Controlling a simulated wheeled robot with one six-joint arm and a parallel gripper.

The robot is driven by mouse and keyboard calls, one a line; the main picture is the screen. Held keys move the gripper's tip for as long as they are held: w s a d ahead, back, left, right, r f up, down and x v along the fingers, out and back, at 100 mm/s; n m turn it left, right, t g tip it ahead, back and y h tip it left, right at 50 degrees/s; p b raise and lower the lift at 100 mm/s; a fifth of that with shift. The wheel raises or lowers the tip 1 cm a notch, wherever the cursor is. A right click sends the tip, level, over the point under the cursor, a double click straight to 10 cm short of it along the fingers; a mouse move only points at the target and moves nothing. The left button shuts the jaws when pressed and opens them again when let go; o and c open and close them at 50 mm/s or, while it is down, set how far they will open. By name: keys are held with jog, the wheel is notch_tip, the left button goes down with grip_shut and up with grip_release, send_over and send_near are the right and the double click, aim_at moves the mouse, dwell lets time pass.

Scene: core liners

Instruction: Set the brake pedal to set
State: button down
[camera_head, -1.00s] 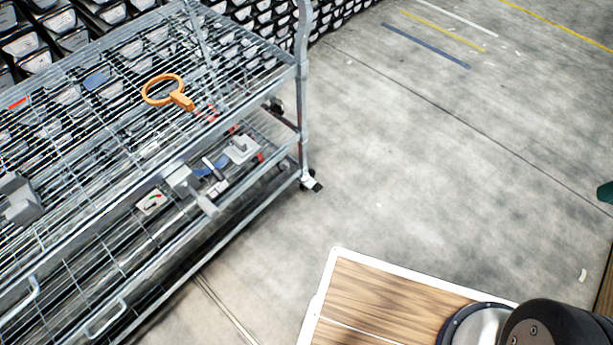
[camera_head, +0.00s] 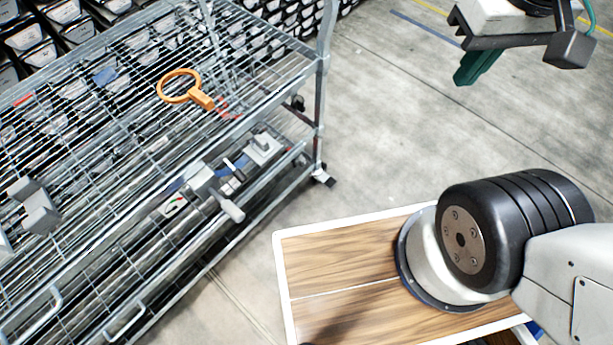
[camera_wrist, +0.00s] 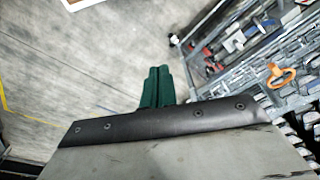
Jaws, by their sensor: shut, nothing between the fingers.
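A wire cart (camera_head: 318,100) stands at the left in the head view. At the foot of its near right post is a caster (camera_head: 323,175) with a dark tab that looks like a brake pedal; its set or released position is too small to tell. My gripper (camera_head: 477,66) has green fingers, shut and empty, above the floor to the right of the cart, well apart from the caster. In the wrist view the shut green fingers (camera_wrist: 157,87) point toward the floor, with the cart (camera_wrist: 245,75) to their right. I cannot make out the pedal there.
An orange ring-shaped tool (camera_head: 183,88) lies on the cart's upper shelf. A grey-handled device (camera_head: 230,207) and a small gauge (camera_head: 173,205) are on the lower shelf. Open concrete floor (camera_head: 385,130) lies right of the cart.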

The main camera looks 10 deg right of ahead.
jog(key=shift+w+a, duration=0.25)
